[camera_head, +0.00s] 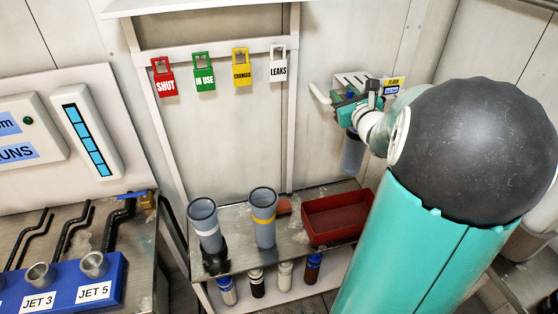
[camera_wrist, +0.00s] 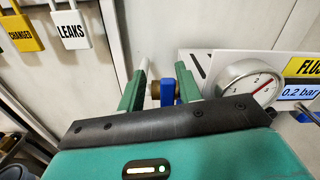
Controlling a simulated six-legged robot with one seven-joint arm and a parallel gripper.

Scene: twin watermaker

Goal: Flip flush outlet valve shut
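The flush unit is on the back wall, with a white panel (camera_head: 352,79) and a yellow label (camera_head: 394,83). In the wrist view its yellow FLUSH label (camera_wrist: 312,67), cut off by the edge, sits above a blue 0.2 bar label (camera_wrist: 299,92). A blue part (camera_wrist: 167,92) with a brownish fitting (camera_wrist: 155,90) shows between my fingers; it may be the valve. A white bar (camera_wrist: 143,67) rises by the left fingertip. My gripper (camera_wrist: 160,72) has its green fingers apart, around or just in front of these; contact is unclear. My arm partly hides the unit in the head view.
A round gauge (camera_wrist: 248,82) stands close right of my fingers. SHUT (camera_head: 163,80), IN USE (camera_head: 204,76), CHANGED (camera_head: 241,70) and LEAKS (camera_head: 278,68) tags hang left. Below, a bench holds grey cylinders (camera_head: 264,225) and a red tray (camera_head: 336,217).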

